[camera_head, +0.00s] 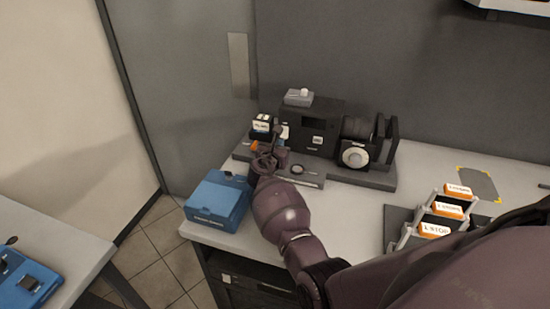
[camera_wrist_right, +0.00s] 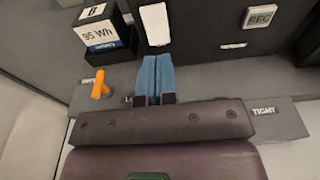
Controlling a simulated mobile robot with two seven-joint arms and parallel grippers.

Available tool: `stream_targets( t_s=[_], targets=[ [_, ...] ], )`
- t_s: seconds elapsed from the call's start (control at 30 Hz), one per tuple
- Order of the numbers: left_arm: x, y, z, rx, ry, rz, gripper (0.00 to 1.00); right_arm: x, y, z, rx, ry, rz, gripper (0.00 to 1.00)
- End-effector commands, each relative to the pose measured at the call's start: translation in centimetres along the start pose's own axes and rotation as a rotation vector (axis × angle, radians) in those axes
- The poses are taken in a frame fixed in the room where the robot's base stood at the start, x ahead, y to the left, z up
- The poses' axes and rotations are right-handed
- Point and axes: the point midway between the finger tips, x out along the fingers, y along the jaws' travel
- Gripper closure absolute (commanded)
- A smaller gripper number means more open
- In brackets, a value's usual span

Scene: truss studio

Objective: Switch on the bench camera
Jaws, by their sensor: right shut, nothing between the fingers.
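The bench camera (camera_head: 318,125) is a dark box with a lens (camera_head: 356,154) at its right, on a grey base (camera_head: 380,179) at the bench's back. It also shows in the right wrist view (camera_wrist_right: 215,20), with a white REC label (camera_wrist_right: 260,17) and a white upright piece (camera_wrist_right: 155,25). A battery block marked 95 Wh (camera_wrist_right: 100,35) is left of it. An orange lever (camera_wrist_right: 99,84) stands on the base below the battery. My right gripper (camera_head: 265,160) is at the base's left part; its blue fingertips (camera_wrist_right: 158,62) are together and empty, just below the white piece. My left gripper is not in view.
A blue box (camera_head: 217,200) sits at the bench's left front corner, close to my right gripper. A stepped rack with orange labelled blocks (camera_head: 447,209) stands on the right. A second table (camera_head: 70,235) is at the left, with floor between.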

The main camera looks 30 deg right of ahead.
Motion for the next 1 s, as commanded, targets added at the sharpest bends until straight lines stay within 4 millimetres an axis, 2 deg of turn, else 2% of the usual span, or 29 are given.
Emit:
stream_targets(
  t_s=[0.1,0.3,0.83,1.0],
  targets=[
    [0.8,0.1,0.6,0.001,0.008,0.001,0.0,1.5,0.0,-0.3,0.001,-0.001,0.0,1.0],
    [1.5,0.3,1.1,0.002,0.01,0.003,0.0,3.2,0.0,-0.2,0.001,0.0,0.0,1.0],
    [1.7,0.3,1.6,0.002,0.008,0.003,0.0,3.8,0.0,0.0,0.0,-0.001,0.001,1.0],
    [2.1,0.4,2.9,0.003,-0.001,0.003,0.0,4.2,-0.1,-0.3,0.0,-0.028,-0.001,1.0]
  ],
)
